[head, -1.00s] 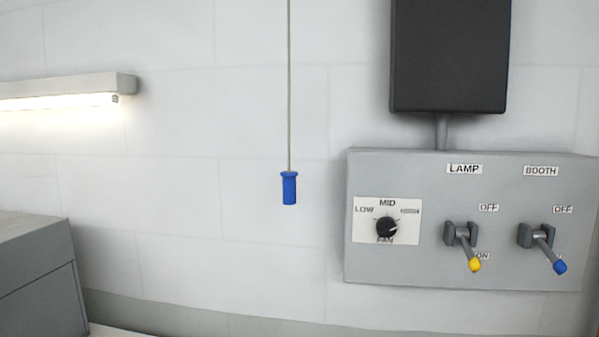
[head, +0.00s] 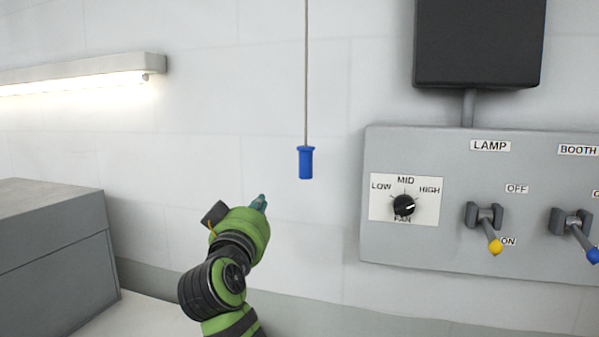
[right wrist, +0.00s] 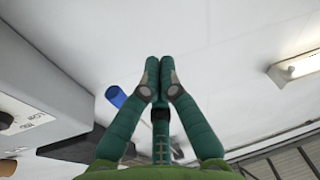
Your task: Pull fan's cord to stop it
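The fan's cord (head: 306,70) hangs straight down in front of the white wall, with a blue cylindrical handle (head: 306,163) at its lower end. My right gripper (head: 260,202) is left of and lower than the handle in the head view, apart from it. In the right wrist view the two green fingers (right wrist: 159,75) are together at their tips with nothing between them. The blue handle (right wrist: 116,96) shows there just left of the fingers, partly hidden. The fan itself is not in view. My left gripper is not in view.
A grey control panel (head: 450,250) right of the cord carries a black fan knob (head: 403,205), a yellow-tipped lamp lever (head: 495,247) and a blue-tipped booth lever (head: 592,256). A black box (head: 478,45) is above. A lit tube (head: 75,87) and grey cabinet (head: 60,240) are left.

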